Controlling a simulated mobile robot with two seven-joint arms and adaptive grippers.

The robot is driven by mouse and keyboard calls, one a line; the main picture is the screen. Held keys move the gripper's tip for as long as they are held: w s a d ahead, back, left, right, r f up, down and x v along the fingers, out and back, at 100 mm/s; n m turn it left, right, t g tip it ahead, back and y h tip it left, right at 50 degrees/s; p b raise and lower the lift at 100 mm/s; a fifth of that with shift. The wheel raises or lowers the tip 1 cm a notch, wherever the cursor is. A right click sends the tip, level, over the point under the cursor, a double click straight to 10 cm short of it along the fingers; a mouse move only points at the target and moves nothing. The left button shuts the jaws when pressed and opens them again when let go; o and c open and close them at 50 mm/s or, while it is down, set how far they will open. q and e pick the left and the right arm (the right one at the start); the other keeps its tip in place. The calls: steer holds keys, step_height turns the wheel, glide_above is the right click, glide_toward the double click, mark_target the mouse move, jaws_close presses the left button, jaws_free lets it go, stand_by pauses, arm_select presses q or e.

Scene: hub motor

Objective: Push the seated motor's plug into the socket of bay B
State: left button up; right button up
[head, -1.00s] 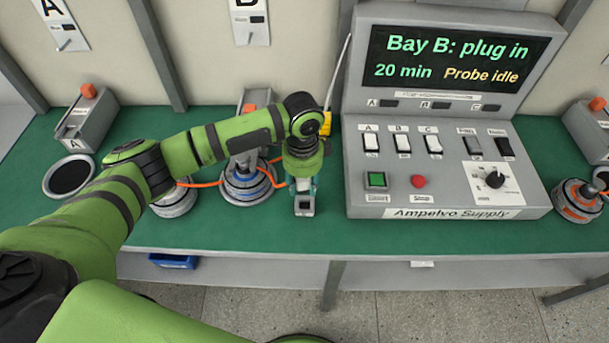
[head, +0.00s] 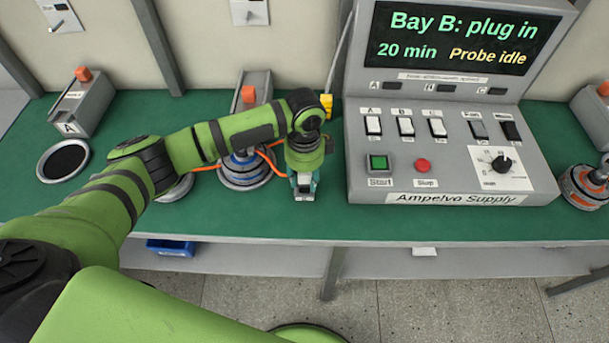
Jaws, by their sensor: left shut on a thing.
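The motor (head: 240,176), a round grey unit with a blue band, sits on the green bench in front of bay B's grey socket block (head: 252,108), which has an orange top. My arm partly covers both, and the socket opening cannot be made out. An orange cable (head: 207,168) runs from the motor toward my left gripper (head: 304,196). The gripper points down over the bench, right of the motor and left of the supply console. It is shut on the plug at the cable's end, and the plug is mostly hidden by the fingers. My right gripper is out of view.
The Ampelvo Supply console (head: 450,178) stands close to the right; its screen reads "Bay B: plug in" and "Probe idle". A yellow probe (head: 327,104) is beside it. Bay A's block (head: 83,105) and empty round seat (head: 62,160) are at left. The front bench strip is clear.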

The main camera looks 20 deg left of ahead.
arm_select(q)
steer(key=shift+f, duration=0.1)
stand_by(0.4)
steer(key=shift+f, duration=0.45)
steer(key=shift+f, duration=0.15)
steer(key=shift+f, duration=0.3)
steer(key=shift+f, duration=0.25)
steer(key=shift+f+p, duration=0.15)
steer(key=shift+p, duration=0.65)
stand_by(1.1)
